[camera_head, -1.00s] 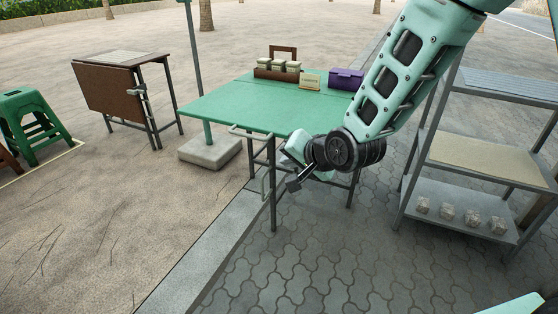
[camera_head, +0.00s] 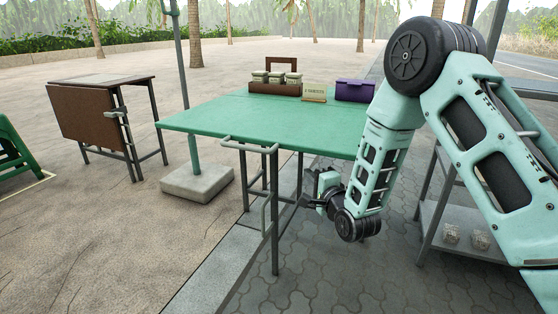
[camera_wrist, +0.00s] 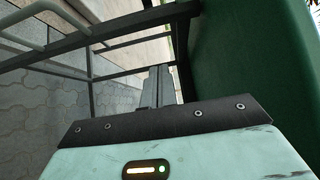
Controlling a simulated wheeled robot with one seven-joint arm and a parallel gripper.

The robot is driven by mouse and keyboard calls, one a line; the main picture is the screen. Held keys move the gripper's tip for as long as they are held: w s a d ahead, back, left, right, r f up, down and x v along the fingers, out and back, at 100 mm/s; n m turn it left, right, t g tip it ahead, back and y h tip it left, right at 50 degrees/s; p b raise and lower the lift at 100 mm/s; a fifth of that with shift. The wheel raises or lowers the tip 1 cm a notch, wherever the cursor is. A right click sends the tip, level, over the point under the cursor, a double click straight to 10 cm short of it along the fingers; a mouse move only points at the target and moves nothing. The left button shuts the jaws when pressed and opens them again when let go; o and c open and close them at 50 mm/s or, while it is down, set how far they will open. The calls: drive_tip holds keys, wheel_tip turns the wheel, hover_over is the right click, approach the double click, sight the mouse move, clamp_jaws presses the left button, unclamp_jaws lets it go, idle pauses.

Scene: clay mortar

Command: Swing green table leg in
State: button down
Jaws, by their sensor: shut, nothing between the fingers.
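The green table (camera_head: 260,124) stands in the middle of the head view, its top flat and level. Its near dark leg (camera_head: 275,232) stands upright under the front corner, with a pale green loop handle (camera_head: 265,215) beside it. Another pale handle (camera_head: 248,145) sticks out below the table's front edge. My gripper (camera_head: 304,201) is shut and empty, below the tabletop and right of the near leg, with a visible gap between them in the head view. In the wrist view the shut fingers (camera_wrist: 160,84) point toward dark frame bars (camera_wrist: 130,30), beside the green tabletop (camera_wrist: 240,50).
A wooden rack with jars (camera_head: 275,84), a small sign (camera_head: 315,95) and a purple box (camera_head: 354,90) stand on the tabletop. A concrete base with a pole (camera_head: 198,184) is at left. A brown folding table (camera_head: 88,112) stands farther left. Grey shelves (camera_head: 470,215) are at right.

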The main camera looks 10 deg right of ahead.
drive_tip(key=w+a+b, duration=0.4)
drive_tip(key=w, duration=0.7)
drive_tip(key=shift+w+a+b, duration=0.3)
drive_tip(key=shift+a+b, duration=0.1)
